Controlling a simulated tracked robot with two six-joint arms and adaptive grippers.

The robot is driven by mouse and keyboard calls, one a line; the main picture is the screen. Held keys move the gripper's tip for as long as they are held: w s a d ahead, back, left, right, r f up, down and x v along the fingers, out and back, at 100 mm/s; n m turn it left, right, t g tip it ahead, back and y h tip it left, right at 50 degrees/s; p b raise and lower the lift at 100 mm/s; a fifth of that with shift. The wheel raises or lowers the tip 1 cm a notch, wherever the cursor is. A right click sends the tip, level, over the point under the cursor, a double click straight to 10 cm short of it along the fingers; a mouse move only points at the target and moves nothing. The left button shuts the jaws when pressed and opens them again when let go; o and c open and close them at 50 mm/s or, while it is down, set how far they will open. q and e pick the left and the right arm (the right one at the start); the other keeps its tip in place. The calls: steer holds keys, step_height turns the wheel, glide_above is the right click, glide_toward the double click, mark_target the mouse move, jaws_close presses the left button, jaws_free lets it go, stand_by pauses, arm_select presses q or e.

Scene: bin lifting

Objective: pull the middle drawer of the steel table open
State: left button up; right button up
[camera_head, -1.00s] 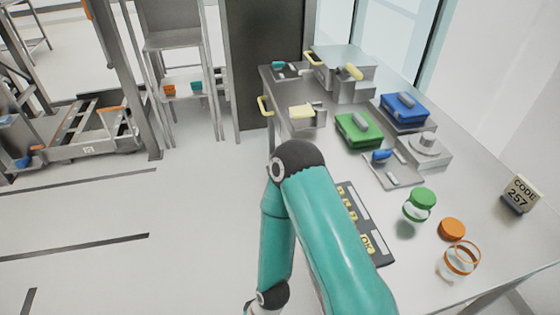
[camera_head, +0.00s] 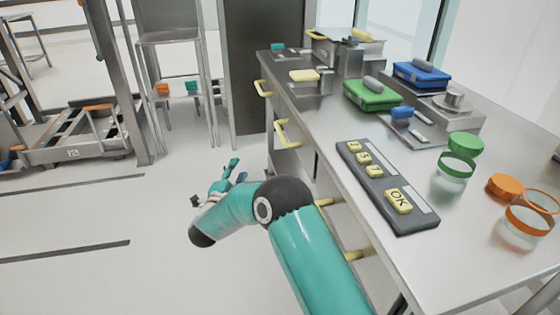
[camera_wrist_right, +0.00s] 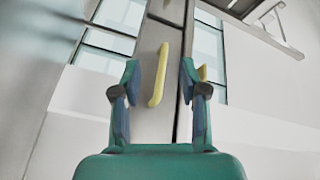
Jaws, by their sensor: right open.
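The steel table (camera_head: 408,262) runs along the right of the head view, with yellow handles on its left face. One handle (camera_head: 283,133) is near the far middle; another (camera_head: 324,202) and a lower one (camera_head: 357,251) are partly covered by my right arm. Which belongs to the middle drawer is not clear. My right gripper (camera_head: 232,174) is open and empty, left of the table front. In the right wrist view, a long yellow handle (camera_wrist_right: 159,76) appears between the open fingers, apparently beyond them. A second handle (camera_wrist_right: 203,73) is partly behind the right finger. My left gripper is out of view.
A black keypad (camera_head: 386,190), jars (camera_head: 456,168), a green case (camera_head: 372,94) and a blue case (camera_head: 421,74) stand on the tabletop. A far drawer handle (camera_head: 262,88) sticks out at the table's far end.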

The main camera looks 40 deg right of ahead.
mark_target(281, 135)
arm_select(q)
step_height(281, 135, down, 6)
steer(key=b, duration=0.4)
arm_select(e)
steer(key=d+r+m+g+h, duration=0.1)
steer(key=d+m, duration=0.1)
steer(key=d, duration=0.4)
steer(key=w+d+r+m+g+h, duration=0.1)
steer(key=d+m+g, duration=0.1)
steer(key=d, duration=0.4)
steer(key=d+r+m+g+h, duration=0.1)
steer(key=d+r+m, duration=0.1)
steer(key=d, duration=0.5)
steer(key=shift+w+r+h, duration=0.1)
steer(key=shift+w+h, duration=0.3)
jaws_close()
